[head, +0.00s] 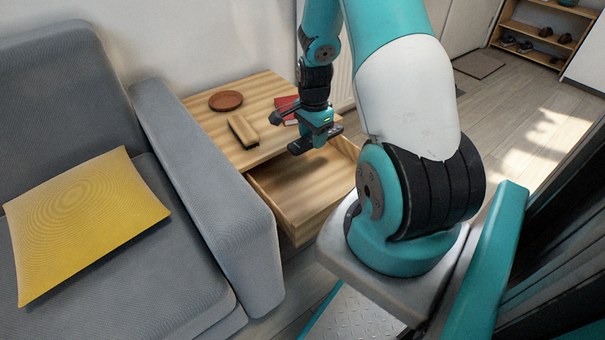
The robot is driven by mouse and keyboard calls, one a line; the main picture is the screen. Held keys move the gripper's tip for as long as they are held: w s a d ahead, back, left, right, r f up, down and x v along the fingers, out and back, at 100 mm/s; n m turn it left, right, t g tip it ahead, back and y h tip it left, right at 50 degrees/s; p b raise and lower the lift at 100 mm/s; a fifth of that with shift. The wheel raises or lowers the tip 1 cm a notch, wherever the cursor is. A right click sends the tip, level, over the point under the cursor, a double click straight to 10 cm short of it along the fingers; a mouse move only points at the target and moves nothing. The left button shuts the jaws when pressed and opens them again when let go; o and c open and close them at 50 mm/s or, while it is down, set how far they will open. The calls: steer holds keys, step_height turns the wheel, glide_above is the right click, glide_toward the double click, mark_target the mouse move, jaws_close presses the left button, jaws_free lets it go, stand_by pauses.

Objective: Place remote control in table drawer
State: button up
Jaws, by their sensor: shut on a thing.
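The wooden side table (208,122) has its drawer (290,194) pulled open, and the visible part of the drawer's inside looks empty. My gripper (316,136) is above the open drawer, near the table's front edge, pointing down. It is shut on a small dark, flat thing that looks like the remote control (300,147). The fingers hide part of it, and its exact outline is hard to tell. It is apart from the drawer floor.
On the tabletop are a round brown dish (225,101), a tan oblong block (242,130) and a red book (286,106). A grey sofa (215,190) with a yellow cushion (85,220) stands close at the left. A wooden shelf (540,35) with shoes is far right.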

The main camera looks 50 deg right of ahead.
mark_target(312, 185)
step_height(312, 185, down, 17)
steer(key=b, duration=0.5)
steer(key=shift+s+b, duration=0.1)
steer(key=shift+b, duration=0.2)
steer(key=shift+f, duration=0.1)
steer(key=o, duration=1)
steer(key=shift+c, duration=0.2)
